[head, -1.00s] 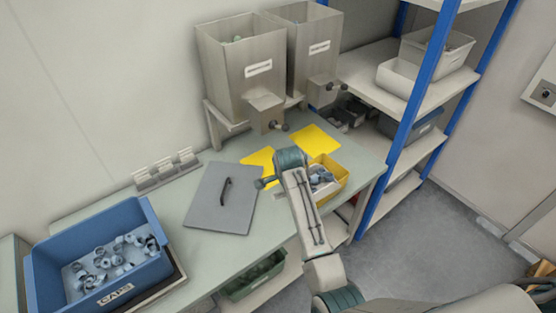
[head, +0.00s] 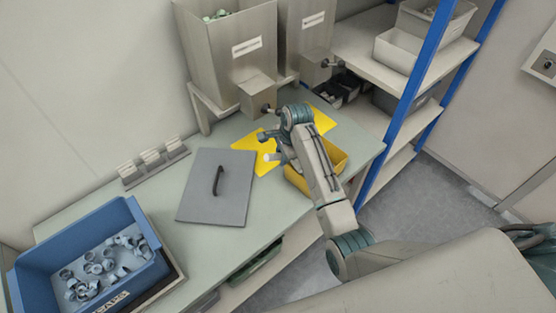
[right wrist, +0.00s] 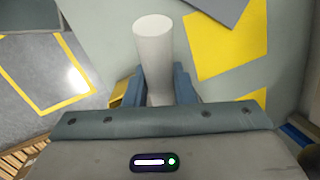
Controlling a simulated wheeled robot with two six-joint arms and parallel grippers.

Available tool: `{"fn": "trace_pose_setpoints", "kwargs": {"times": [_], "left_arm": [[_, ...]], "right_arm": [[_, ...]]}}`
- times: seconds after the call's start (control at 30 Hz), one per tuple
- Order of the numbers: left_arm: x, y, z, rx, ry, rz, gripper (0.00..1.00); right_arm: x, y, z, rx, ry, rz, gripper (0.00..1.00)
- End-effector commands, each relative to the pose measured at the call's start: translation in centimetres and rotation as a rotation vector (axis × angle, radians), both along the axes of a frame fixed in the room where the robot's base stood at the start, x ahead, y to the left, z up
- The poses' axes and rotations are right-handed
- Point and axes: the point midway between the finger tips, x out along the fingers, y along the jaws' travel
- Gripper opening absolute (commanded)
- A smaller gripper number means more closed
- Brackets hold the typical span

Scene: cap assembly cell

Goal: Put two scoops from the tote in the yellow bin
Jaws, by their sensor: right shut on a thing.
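The blue tote (head: 130,209) stands at the left end of the bench with several grey-blue caps (head: 105,270) in it. The yellow bin (head: 298,181) stands at the right of the bench, partly behind my right arm, so I cannot tell what is inside. My right gripper (head: 277,150) is above the bench, left of the bin's back part. It is shut on a white cylindrical piece, the scoop (right wrist: 153,45), which stands out between the fingers in the right wrist view. The scoop's bowl is not seen clearly. My left gripper is not in view.
A grey lid or plate with a dark handle (head: 217,187) lies mid-bench. Yellow mats (head: 243,143) lie near the bin. Steel hoppers (head: 228,60) with spouts stand behind. A blue-posted shelf (head: 430,70) is at the right.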

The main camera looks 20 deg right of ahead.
Motion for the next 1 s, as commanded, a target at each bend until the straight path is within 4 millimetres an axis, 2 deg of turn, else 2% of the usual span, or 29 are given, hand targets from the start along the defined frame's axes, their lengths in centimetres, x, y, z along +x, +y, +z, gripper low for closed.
{"fn": "trace_pose_setpoints", "kwargs": {"times": [0.03, 0.1, 0.2, 0.6, 1.0], "left_arm": [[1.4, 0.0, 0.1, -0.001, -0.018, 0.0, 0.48], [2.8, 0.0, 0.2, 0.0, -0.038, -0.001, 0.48], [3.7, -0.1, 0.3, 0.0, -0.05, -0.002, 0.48], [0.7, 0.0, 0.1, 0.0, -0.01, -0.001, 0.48], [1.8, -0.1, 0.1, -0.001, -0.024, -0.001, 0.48]], "right_arm": [[0.2, -0.6, 0.6, 0.033, 0.004, -0.002, 0.0], [0.2, -1.0, 1.3, 0.085, 0.017, -0.002, 0.0], [0.4, -1.6, 2.3, 0.161, 0.034, -0.003, 0.0], [1.1, -4.7, 5.7, 0.454, 0.1, -0.004, 0.0], [1.9, -8.4, 8.1, 0.727, 0.161, -0.006, 0.0]]}}
